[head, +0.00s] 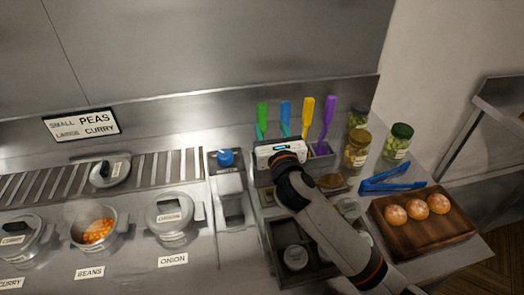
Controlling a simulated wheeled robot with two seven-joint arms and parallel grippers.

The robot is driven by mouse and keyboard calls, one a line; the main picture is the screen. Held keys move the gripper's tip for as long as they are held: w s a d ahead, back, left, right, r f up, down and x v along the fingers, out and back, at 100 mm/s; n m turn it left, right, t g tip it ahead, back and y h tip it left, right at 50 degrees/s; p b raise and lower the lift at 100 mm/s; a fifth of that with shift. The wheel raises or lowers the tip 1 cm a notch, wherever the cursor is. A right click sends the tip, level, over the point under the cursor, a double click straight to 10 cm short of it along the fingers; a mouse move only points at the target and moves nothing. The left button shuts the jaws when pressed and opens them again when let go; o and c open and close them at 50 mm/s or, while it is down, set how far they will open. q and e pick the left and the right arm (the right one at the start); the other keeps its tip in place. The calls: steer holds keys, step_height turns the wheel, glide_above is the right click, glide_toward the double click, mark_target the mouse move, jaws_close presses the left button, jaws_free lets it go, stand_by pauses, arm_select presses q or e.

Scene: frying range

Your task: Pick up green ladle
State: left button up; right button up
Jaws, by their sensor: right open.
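The green ladle (262,111) stands upright at the left end of a row of coloured utensils at the back of the counter. Only its handle shows clearly; its lower part is hidden behind my gripper and the holder. My right gripper (282,133) is in front of the row, its white body across the holder. It is open. Its fingers point towards the back, one near the green ladle's handle and one near the yellow handle. I cannot tell if they touch anything. My left gripper is out of view.
Blue (285,111), yellow (308,108) and purple (328,110) handles stand beside the green one. Jars (357,149), blue tongs (392,181) and a wooden board (402,231) with buns lie to the right. A blue-topped container (226,157) and lidded pots (170,215) are left.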

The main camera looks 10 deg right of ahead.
mark_target(263, 115)
steer(key=w, duration=0.2)
steer(key=shift+w+f, duration=0.1)
steer(key=shift+w, duration=0.2)
steer(key=shift+w+a, duration=0.1)
steer(key=shift+w, duration=0.3)
steer(key=w+p, duration=0.1)
steer(key=w, duration=0.3)
steer(key=shift+a, duration=0.2)
steer(key=shift+w, duration=0.4)
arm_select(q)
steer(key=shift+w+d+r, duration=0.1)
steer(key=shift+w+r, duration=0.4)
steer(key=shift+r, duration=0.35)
arm_select(e)
steer(key=shift+s, duration=0.1)
steer(key=c, duration=1.1)
